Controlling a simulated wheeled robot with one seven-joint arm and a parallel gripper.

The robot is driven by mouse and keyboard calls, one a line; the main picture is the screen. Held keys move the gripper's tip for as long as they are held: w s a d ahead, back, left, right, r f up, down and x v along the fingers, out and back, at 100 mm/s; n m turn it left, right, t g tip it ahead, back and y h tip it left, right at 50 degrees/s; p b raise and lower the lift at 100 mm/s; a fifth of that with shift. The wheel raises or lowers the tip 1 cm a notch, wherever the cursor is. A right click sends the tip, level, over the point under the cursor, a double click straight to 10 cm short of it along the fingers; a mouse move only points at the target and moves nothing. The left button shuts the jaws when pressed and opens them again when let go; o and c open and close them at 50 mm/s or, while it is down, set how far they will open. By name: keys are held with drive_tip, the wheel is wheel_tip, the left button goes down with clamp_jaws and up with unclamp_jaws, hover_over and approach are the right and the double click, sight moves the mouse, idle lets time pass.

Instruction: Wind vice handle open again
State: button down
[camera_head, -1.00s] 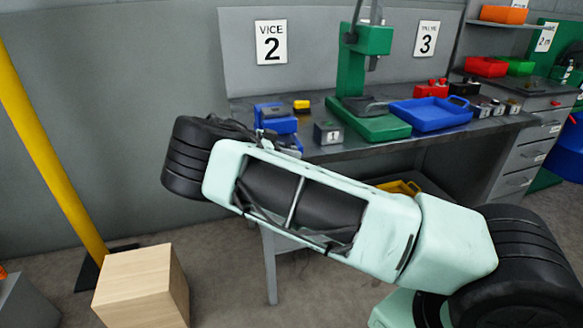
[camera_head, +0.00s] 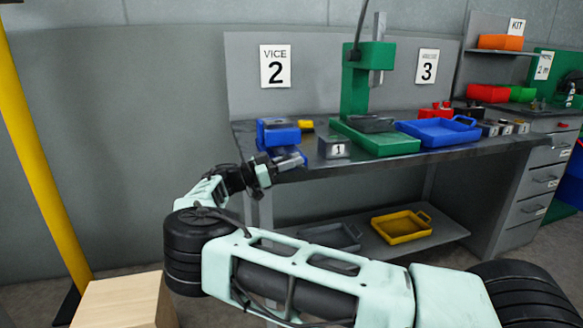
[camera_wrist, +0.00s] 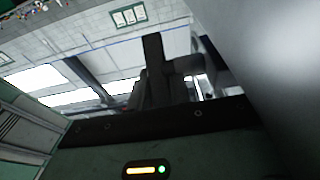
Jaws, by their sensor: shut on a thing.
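The blue vice (camera_head: 277,134) is mounted at the left front end of the workbench, below the "VICE 2" sign. A silver rounded part (camera_head: 291,161) shows at its front, low down. My gripper (camera_head: 271,167) is at this front end, just under the bench edge, and is shut on the vice handle. The handle itself is mostly hidden by the gripper, so its angle cannot be told. In the wrist view, dark gripper parts (camera_wrist: 165,75) stand in the middle and a blurred grey surface fills the right side.
A grey block marked 1 (camera_head: 334,147) and a green press (camera_head: 370,100) stand right of the vice. A blue tray (camera_head: 438,131) lies further right. A yellow tray (camera_head: 402,226) sits on the lower shelf. A yellow post (camera_head: 45,160) and wooden box (camera_head: 122,302) are left.

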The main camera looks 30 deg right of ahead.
idle(0.4)
drive_tip(key=c, duration=1.3)
unclamp_jaws()
drive_tip(key=b+v, duration=0.6)
drive_tip(key=v, duration=1.1)
drive_tip(key=shift+a+f, duration=0.1)
drive_tip(key=shift+f, duration=0.1)
